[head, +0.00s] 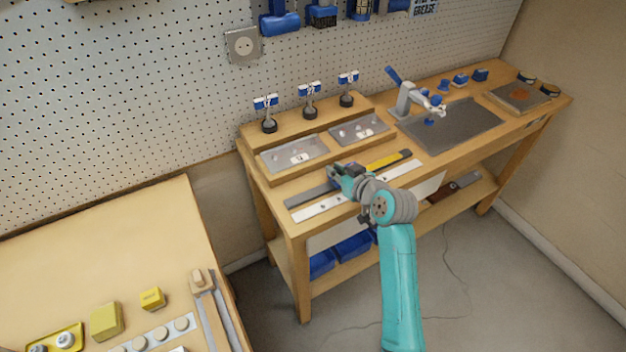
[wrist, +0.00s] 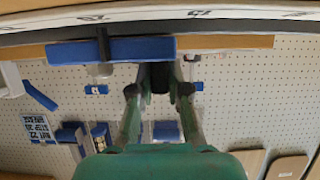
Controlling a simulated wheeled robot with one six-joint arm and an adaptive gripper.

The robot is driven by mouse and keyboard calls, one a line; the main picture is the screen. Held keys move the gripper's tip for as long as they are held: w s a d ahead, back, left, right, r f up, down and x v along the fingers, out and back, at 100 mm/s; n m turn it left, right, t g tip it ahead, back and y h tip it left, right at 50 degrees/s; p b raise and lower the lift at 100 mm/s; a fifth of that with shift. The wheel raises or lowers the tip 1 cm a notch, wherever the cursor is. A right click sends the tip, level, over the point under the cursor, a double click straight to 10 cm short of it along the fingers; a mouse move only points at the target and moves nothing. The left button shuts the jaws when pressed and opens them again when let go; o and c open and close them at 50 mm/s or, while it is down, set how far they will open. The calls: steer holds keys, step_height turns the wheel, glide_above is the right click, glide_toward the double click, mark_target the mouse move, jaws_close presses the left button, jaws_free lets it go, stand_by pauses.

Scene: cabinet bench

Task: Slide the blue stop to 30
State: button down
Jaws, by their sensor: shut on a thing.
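The grey rail (head: 308,195) lies along the front of the wooden bench, beside a white scale strip (head: 322,207). My gripper (head: 338,174) is low over the rail, around its middle, and hides most of what is at its tips. In the wrist view the blue stop (wrist: 80,52) shows as a wide blue bar below the numbered scale edge (wrist: 225,14). My gripper also shows there (wrist: 158,80), its two fingers closed on a dark part next to the blue bar. The stop's reading on the scale cannot be made out.
A yellow-and-black bar (head: 388,161) lies right of my gripper. Behind are metal trays (head: 293,153) and small stands on a wooden step. A grey mat (head: 455,125) with a clamp-like device is to the right. Another table (head: 100,250) stands at the left.

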steer(key=w+d, duration=0.1)
steer(key=d, duration=0.1)
steer(key=w+d, duration=0.2)
steer(key=d, duration=0.1)
steer(key=w+d, duration=0.2)
steer(key=d, duration=0.1)
steer(key=shift+w, duration=0.15)
steer(key=c, duration=1.1)
jaws_free()
steer(key=v, duration=1.2)
steer(key=shift+f, duration=0.1)
